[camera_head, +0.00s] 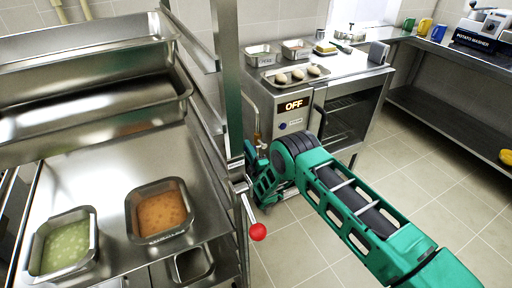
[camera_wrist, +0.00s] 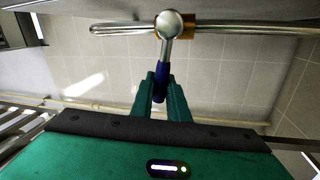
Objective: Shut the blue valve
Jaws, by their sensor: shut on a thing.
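The blue valve shows in the wrist view as a blue lever handle (camera_wrist: 160,84) below a round metal knob (camera_wrist: 168,24). A metal pipe with a brass fitting (camera_wrist: 189,27) runs left to right behind it. The handle points down in the picture, roughly crosswise to the pipe. My gripper (camera_wrist: 161,88) has its two green fingers shut on the handle, one on each side. In the head view my gripper (camera_head: 262,172) is low beside the rack post, near a brass-coloured pipe (camera_head: 256,139). The blue handle is hidden there.
A lever with a red ball (camera_head: 258,231) sticks out from the metal rack (camera_head: 231,100) close to my gripper. Pans of green (camera_head: 66,247) and orange food (camera_head: 162,211) stand on the rack's left. An oven (camera_head: 345,115) reading OFF is behind. The tiled floor (camera_head: 425,185) is open at right.

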